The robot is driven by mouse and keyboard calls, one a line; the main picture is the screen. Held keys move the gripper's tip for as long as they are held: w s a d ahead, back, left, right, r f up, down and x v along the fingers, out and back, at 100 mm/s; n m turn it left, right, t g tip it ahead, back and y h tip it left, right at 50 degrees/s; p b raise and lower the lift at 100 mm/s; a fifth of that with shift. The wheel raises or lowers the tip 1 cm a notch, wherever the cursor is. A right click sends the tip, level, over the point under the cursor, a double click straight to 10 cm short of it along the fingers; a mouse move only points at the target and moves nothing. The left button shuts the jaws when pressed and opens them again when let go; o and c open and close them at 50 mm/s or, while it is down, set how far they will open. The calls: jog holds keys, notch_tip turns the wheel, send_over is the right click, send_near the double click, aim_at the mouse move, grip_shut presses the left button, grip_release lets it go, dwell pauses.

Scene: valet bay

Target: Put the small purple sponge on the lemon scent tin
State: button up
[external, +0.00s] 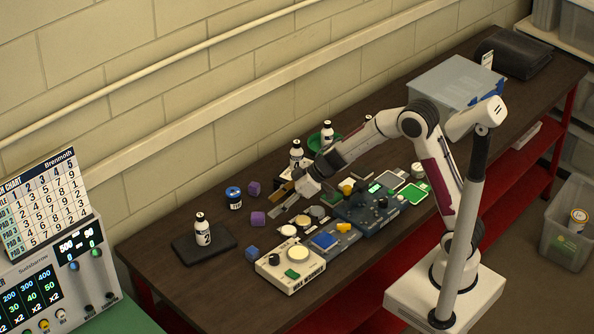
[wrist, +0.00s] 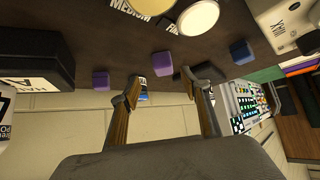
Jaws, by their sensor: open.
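Two purple blocks that look like sponges lie on the dark bench: one farther back (external: 254,188) and one nearer the front (external: 258,218). Both show in the wrist view, at the left (wrist: 100,80) and near the middle (wrist: 162,63). The back one looks slightly smaller, but distance makes this uncertain. I cannot read any lemon scent label, so I cannot tell which thing is that tin. A dark jar with a blue lid (external: 233,198) stands left of the back block. My gripper (external: 285,199) is open and empty, above the bench to the right of both blocks.
A blue block (external: 252,254) lies by a white device (external: 290,267). A black mat (external: 183,250) holds a bottle (external: 202,230). Round pads (external: 303,220) and control boxes (external: 368,212) crowd the right. Bottles (external: 296,155) stand behind my gripper. Bench around the purple blocks is fairly clear.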

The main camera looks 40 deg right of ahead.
aim_at(259, 215)
jog(key=shift+a+f, duration=0.1)
jog(key=shift+f, duration=0.05)
jog(key=shift+x, duration=1.15)
jog(key=shift+a, duration=0.15)
jog(key=shift+w+f, duration=0.1)
jog(key=shift+w+a+f, duration=0.95)
jog(key=shift+a, duration=0.25)
jog(key=shift+x, duration=0.75)
jog(key=shift+w, duration=0.1)
